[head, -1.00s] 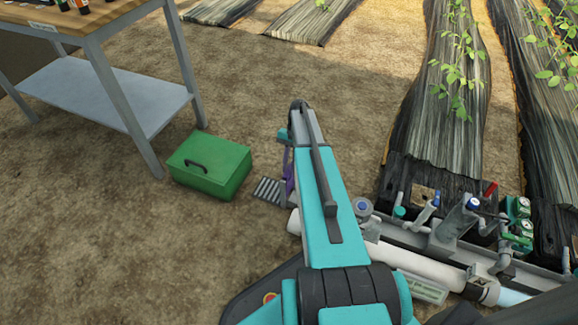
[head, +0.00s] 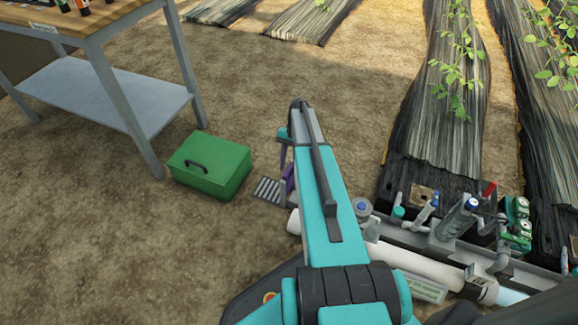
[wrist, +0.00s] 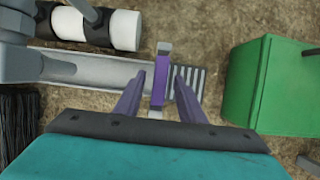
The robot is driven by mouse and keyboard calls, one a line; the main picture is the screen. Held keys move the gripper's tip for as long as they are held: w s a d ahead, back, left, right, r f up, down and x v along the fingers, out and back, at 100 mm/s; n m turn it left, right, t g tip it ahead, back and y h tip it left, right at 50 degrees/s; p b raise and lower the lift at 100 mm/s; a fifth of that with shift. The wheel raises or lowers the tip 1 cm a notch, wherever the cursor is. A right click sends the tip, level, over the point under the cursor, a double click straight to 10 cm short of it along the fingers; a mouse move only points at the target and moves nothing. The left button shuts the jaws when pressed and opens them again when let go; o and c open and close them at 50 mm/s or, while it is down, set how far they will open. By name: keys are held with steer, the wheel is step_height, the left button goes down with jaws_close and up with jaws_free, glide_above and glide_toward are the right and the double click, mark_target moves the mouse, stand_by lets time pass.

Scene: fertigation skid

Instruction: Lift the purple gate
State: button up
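The purple gate (wrist: 158,86) is an upright purple plate with pale grey end pieces, set across a grey channel in the wrist view. A small purple part of it (head: 289,174) shows beside my arm in the head view. My gripper (wrist: 159,79) has purple fingers, one on each side of the gate. Gaps show between both fingers and the plate, so it is open around the gate and not closed on it. In the head view, my arm hides most of the gate, and only one finger shows clearly.
A slotted grey grate (wrist: 190,83) lies just right of the gate. A green box (head: 210,164) stands on the soil beyond it. A white pipe (head: 420,263) and several valves lie along the skid at right. A workbench (head: 100,90) stands at upper left.

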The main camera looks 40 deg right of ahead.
steer(key=p+v, duration=0.4)
steer(key=v, duration=0.9)
steer(key=shift+r, duration=0.35)
steer(key=s+a+n+g+p, duration=0.1)
steer(key=s+a+p, duration=0.3)
steer(key=a, duration=0.5)
steer(key=s+a+n+g+p, duration=0.2)
steer(key=s+a+p, duration=0.1)
steer(key=a+p, duration=0.4)
steer(key=s+a+n+g+p, duration=0.1)
steer(key=s+a+p, duration=0.3)
steer(key=a, duration=0.6)
steer(key=s+a+r+n+h+p, duration=0.1)
steer(key=s+a+n+p, duration=0.1)
steer(key=s, duration=0.5)
steer(key=s+a+r+n+h+p, duration=0.1)
steer(key=s+a+n+p, duration=0.2)
steer(key=s, duration=0.4)
steer(key=s+a+r+n+t+h+p, duration=0.1)
steer(key=s+a+n+h+p, duration=0.1)
steer(key=s+p, duration=0.3)
steer(key=shift+s+a+n+p, duration=0.3)
steer(key=shift+s+a+n, duration=0.2)
steer(key=shift+s+a, duration=0.6)
